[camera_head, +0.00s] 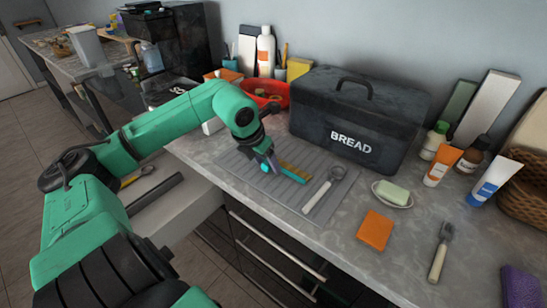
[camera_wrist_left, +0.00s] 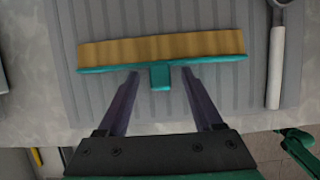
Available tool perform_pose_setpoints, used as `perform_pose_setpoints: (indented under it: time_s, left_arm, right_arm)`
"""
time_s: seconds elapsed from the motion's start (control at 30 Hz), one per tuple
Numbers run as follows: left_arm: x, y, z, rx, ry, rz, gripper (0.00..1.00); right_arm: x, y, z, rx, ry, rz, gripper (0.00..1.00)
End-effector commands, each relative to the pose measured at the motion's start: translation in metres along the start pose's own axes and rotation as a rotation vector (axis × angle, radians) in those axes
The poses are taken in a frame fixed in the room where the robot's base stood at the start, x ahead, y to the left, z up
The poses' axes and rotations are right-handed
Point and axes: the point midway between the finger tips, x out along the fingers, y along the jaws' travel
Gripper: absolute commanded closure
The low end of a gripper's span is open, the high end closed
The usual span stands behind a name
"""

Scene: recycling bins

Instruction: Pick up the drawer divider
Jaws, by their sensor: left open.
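A tan, brush-like piece with a teal back and short teal stub (camera_head: 292,173) lies on the grey ribbed mat (camera_head: 235,168). It also shows in the left wrist view (camera_wrist_left: 160,50). My left gripper (camera_head: 268,164) is just at its near side. In the wrist view my open fingers (camera_wrist_left: 160,76) stand on either side of the stub, with gaps visible. A long dark bar (camera_head: 154,194) lies in the open drawer (camera_head: 190,205); I cannot tell whether this bar or the brush-like piece is the drawer divider. My right gripper is not in view.
A metal and white utensil (camera_head: 320,192) lies on the mat, right of the piece. A black bread box (camera_head: 355,120) and a red bowl (camera_head: 265,92) stand behind.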

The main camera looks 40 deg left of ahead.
Motion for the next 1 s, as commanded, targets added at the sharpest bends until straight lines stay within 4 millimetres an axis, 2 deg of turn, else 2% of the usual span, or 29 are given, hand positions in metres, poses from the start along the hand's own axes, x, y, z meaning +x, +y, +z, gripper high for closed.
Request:
perform_pose_setpoints:
  time_s: [0.17, 0.2, 0.37, 0.4, 0.77, 0.87, 0.93, 1.0]
  left_arm:
    - [0.002, 0.0, 0.0, 0.001, -0.001, 0.0, 0.32]
    - [0.002, 0.0, 0.0, 0.0, -0.001, 0.0, 0.36]
    - [0.002, 0.0, 0.0, 0.0, -0.001, 0.0, 0.97]
    - [0.002, 0.0, 0.0, 0.0, -0.001, 0.0, 1.0]
    - [-0.004, 0.0, 0.003, 0.001, -0.002, 0.0, 1.0]
    - [-0.016, 0.0, 0.008, 0.002, -0.004, 0.002, 1.0]
    - [-0.032, 0.001, 0.015, 0.0, -0.008, 0.004, 1.0]
    - [-0.058, 0.001, 0.026, 0.0, -0.009, 0.004, 1.0]
  right_arm:
    - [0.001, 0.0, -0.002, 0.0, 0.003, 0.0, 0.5]
    - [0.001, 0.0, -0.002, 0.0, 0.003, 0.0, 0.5]
    - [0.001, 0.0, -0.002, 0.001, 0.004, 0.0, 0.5]
    - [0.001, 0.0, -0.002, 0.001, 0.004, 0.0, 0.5]
    - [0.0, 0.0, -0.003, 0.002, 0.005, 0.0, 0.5]
    - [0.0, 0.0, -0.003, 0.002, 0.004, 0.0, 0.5]
    - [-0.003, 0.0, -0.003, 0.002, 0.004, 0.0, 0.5]
    - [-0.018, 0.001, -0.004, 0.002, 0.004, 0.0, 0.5]
